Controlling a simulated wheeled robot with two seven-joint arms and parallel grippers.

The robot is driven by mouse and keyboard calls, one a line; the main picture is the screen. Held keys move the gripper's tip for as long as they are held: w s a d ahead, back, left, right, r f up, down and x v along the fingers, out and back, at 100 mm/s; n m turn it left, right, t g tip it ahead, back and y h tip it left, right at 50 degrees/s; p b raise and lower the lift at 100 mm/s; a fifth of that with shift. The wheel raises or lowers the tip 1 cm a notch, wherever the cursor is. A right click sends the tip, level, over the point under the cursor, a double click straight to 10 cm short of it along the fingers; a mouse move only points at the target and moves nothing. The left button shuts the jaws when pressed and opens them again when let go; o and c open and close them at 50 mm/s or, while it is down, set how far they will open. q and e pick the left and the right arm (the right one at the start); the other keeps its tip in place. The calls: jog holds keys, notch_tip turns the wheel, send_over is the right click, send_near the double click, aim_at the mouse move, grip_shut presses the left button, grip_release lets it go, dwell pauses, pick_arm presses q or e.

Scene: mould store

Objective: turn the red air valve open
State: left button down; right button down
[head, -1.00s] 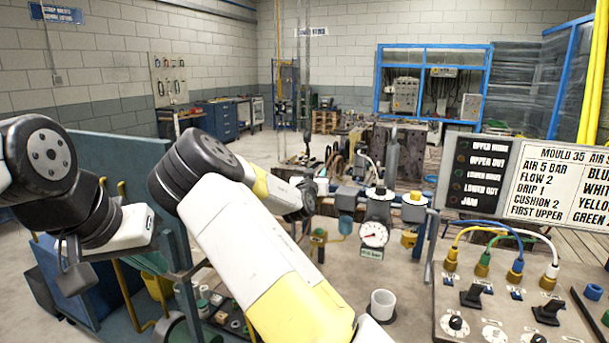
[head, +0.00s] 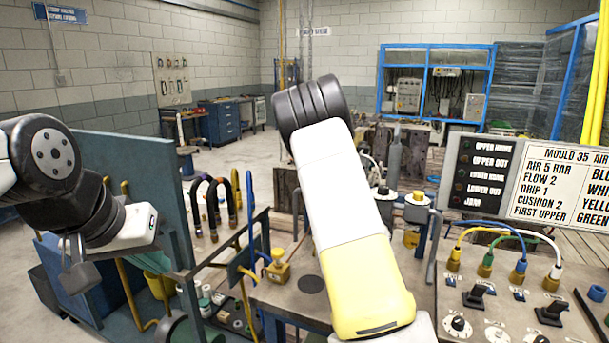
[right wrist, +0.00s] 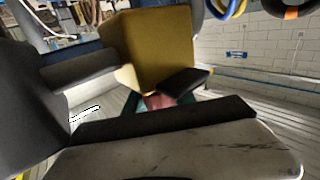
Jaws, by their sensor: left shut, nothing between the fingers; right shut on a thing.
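My left gripper (head: 76,268) hangs at the left in the head view, shut and empty, away from the bench fittings. My right arm crosses the middle of the head view and hides its own gripper. In the right wrist view my right gripper (right wrist: 145,72) is shut on a yellow block, whose face (right wrist: 152,38) fills the upper middle. A small reddish piece (right wrist: 158,101) shows just below the block, partly covered by a dark finger part. I cannot tell whether it is part of the red air valve. No red valve shows clearly in the head view.
A brass-coloured fitting (head: 278,270) stands on the bench left of my right arm, near a blue upright bar (head: 250,208). Curved hoses (head: 212,200) hang further left. A control panel (head: 480,312) with coloured hoses and a sign board (head: 485,172) fill the right.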

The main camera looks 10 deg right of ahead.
jog(key=shift+a+n+g+y, duration=0.15)
jog(key=shift+n+g+y, duration=0.1)
jog(key=shift+n+y, duration=0.65)
jog(key=shift+a+n+g+y, duration=0.2)
jog(key=shift+n+y, duration=0.3)
jog(key=shift+y, duration=0.7)
jog(key=shift+s+y, duration=0.1)
jog(key=shift+y, duration=0.2)
jog(key=c, duration=1)
grip_release()
jog(key=shift+c, duration=0.2)
jog(key=v, duration=0.7)
jog(key=shift+s, duration=0.35)
jog(key=shift+r, duration=0.1)
